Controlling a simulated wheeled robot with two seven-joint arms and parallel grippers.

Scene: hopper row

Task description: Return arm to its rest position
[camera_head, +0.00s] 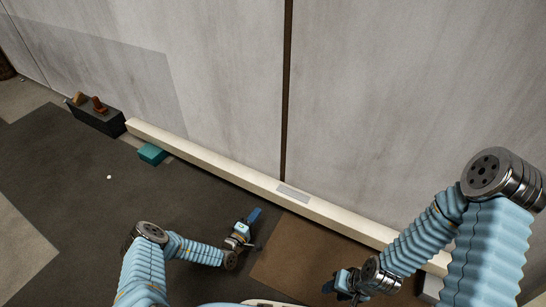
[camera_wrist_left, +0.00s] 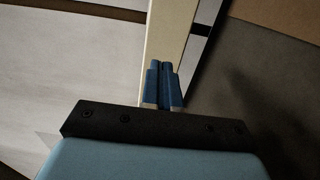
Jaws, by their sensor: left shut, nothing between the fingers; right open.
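My left arm comes in from the bottom left of the head view, and its gripper (camera_head: 254,216) is near the middle bottom, above the dark floor and short of the cream beam. In the left wrist view the two blue fingers (camera_wrist_left: 164,85) lie side by side, shut with nothing between them. My right arm comes in from the lower right. Its gripper (camera_head: 329,287) is low in the head view over the brown mat, open, with its fingers small and partly hard to make out. Nothing is seen held by it.
A long cream beam (camera_head: 225,174) runs along the foot of the grey wall panels (camera_head: 390,90). A teal box (camera_head: 152,154) stands against it. A black box (camera_head: 97,118) with brown pieces on top is at the far left. The dark floor (camera_head: 60,190) at left is mostly clear.

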